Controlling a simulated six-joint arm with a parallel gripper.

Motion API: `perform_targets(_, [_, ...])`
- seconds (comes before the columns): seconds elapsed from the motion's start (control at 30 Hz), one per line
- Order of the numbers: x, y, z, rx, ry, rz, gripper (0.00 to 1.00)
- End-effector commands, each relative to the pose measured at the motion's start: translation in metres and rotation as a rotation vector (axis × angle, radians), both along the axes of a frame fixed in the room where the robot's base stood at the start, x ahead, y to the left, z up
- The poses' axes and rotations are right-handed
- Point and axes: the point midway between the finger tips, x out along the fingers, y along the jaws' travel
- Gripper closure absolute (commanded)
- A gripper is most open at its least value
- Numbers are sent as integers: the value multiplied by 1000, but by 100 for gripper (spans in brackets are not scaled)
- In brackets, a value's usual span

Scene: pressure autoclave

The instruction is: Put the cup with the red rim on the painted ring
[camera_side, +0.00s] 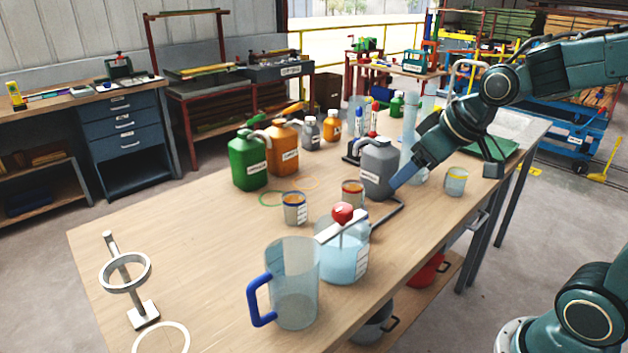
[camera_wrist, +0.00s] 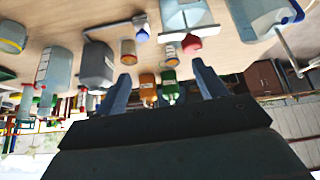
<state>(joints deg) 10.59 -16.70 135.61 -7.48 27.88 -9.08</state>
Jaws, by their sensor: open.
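The cup with the red rim (camera_side: 352,193) stands upright on the table, between the grey jug and the red-stoppered flask in the side view. In the tilted wrist view it appears to be the small tan cup (camera_wrist: 128,52). A white painted ring (camera_side: 162,338) lies at the table's near left, cut by the frame edge. Green (camera_side: 262,200) and orange (camera_side: 308,184) rings lie near the jugs. My gripper (camera_side: 394,188) is right of the red-rimmed cup, beside the grey jug, apart from the cup. In the wrist view its fingers (camera_wrist: 160,75) are spread and empty.
A blue-rimmed cup (camera_side: 294,208) and a yellowish-rimmed cup (camera_side: 456,181) stand nearby. The grey jug (camera_side: 378,168), flask (camera_side: 342,258) and blue-handled pitcher (camera_side: 294,285) crowd the area. A ring stand (camera_side: 125,272) is at left. The left middle of the table is clear.

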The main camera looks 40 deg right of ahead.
Motion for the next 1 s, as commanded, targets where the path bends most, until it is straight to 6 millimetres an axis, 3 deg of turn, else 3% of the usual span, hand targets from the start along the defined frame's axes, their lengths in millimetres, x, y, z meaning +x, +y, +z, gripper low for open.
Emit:
perform_targets(0.3, [-81,22,18,4,50,-25,29])
perform_targets(0.5, [-121,27,19,15,78,-50,29])
perform_targets(0.7, [-139,28,17,21,94,-61,29])
perform_targets(1.0, [-140,28,17,22,96,-63,29])
